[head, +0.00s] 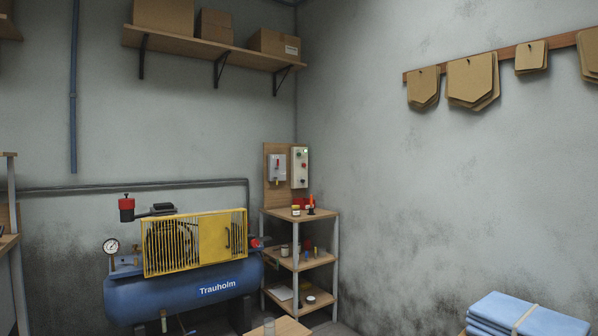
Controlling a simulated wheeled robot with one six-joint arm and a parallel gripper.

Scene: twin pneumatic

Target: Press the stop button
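A pale upright control box (300,168) hangs on a wooden backboard (269,199) near the room's corner, in the head view. It carries a small lit green spot near its top and several small round controls down its front. They are too small to tell which one is the stop button. My gripper is not in view.
A wooden shelf stand (323,214) with small items stands below the board. A blue compressor (180,295) with a yellow guard (212,236) stands left of it. Folded blue cloths (520,312) lie at lower right. A wall shelf (190,45) holds boxes.

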